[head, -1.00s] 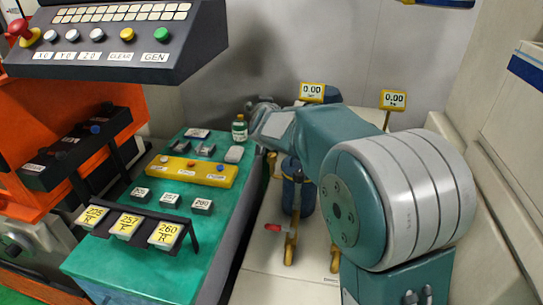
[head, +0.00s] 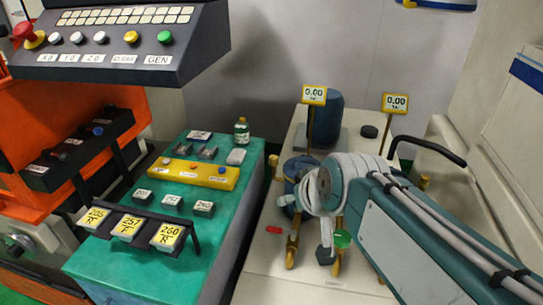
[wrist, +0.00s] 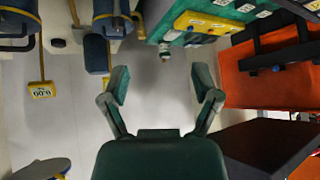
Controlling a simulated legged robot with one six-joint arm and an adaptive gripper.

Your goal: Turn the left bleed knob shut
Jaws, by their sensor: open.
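Two brass pipe fittings stand at the front of the white bench in the head view: a left one (head: 291,250) with a red handle (head: 275,230) and a right one (head: 337,263) beside a green round knob (head: 341,239). I cannot tell for certain which part is the left bleed knob; my arm covers part of this area. A blue canister (head: 292,168) is partly hidden behind my arm. My gripper (wrist: 160,88) shows in the wrist view with its two fingers wide apart and nothing between them. I cannot make out its fingers in the head view.
Two yellow 0.00 displays (head: 314,95) (head: 396,103) stand on posts. A second blue canister (head: 329,118) and a black puck (head: 370,131) are at the back of the bench. A green table (head: 140,270) with a yellow box (head: 193,174) and a bottle (head: 241,131) is at left.

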